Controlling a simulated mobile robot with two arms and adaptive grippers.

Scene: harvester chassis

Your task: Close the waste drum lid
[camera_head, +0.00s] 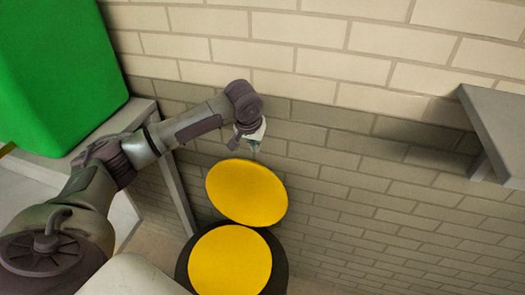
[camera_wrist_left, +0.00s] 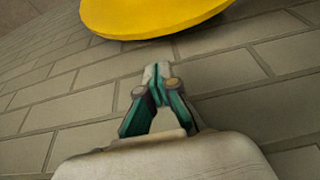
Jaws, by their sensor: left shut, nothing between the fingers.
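The waste drum (camera_head: 280,268) stands at the bottom of the head view, with a dark rim around a yellow round face. Its yellow lid (camera_head: 246,192) is raised and tilted at the drum's wall side, so the drum is open. My left gripper (camera_head: 253,150) is shut and empty, just above the lid's upper edge in the picture, near the wall. In the left wrist view the shut fingertips (camera_wrist_left: 158,70) point toward the lid (camera_wrist_left: 150,14), whose lower edge shows at the top with a gap between. My right gripper is not in view.
A brick wall (camera_head: 330,65) runs behind the drum. A green box (camera_head: 55,70) stands on a grey table (camera_head: 145,112) at the left. A grey shelf (camera_head: 500,125) juts out at the right. The space right of the drum looks clear.

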